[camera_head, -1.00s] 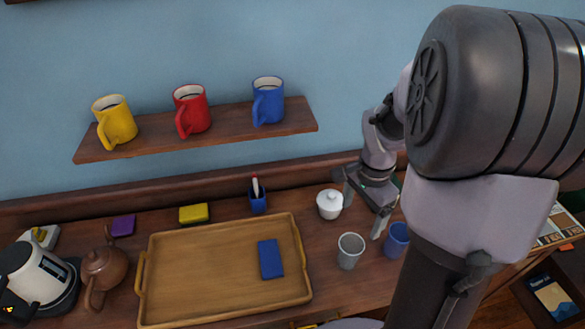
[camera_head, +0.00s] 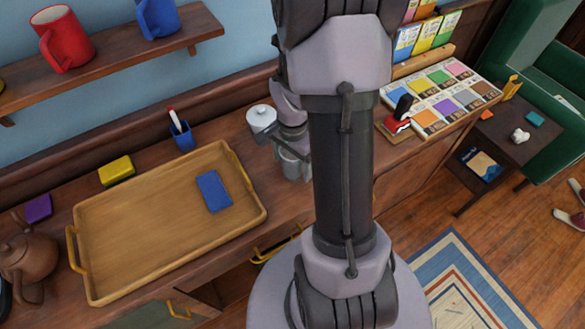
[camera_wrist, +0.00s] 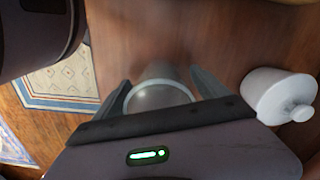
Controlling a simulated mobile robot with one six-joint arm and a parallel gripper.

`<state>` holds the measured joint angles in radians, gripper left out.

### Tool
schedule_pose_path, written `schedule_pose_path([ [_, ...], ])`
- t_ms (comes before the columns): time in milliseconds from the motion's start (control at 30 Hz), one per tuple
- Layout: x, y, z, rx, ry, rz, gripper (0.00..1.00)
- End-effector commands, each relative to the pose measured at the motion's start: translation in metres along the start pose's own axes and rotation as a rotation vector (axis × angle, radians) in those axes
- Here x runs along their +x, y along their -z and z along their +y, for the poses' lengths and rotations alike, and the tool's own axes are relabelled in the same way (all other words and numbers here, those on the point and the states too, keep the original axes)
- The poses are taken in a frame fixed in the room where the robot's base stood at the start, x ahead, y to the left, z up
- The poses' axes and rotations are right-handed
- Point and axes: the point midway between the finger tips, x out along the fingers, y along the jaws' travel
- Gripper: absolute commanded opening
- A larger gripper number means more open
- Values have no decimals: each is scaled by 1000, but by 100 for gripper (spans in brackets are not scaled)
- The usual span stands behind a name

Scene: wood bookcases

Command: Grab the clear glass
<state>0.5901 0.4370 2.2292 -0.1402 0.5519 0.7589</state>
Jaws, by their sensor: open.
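The clear glass (camera_wrist: 160,94) stands upright on the wooden counter, its round rim seen in the wrist view. In the head view the glass (camera_head: 292,166) is partly hidden behind my arm. My gripper (camera_wrist: 160,82) is open, with one finger on each side of the glass and a small gap showing at both sides. The glass is between the fingers and not clamped. The gripper's near edge covers the lower part of the glass in the wrist view.
A white lidded pot (camera_wrist: 280,95) stands close to the right finger and also shows in the head view (camera_head: 261,120). My arm hides the counter right of the glass.

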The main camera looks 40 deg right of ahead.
Motion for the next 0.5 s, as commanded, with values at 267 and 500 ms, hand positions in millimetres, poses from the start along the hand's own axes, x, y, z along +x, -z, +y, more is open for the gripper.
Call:
schedule_pose_path([
  [267, 1, 0, 0, 0, 1, 1, 68],
  [500, 1, 0, 0, 0, 1, 1, 21],
])
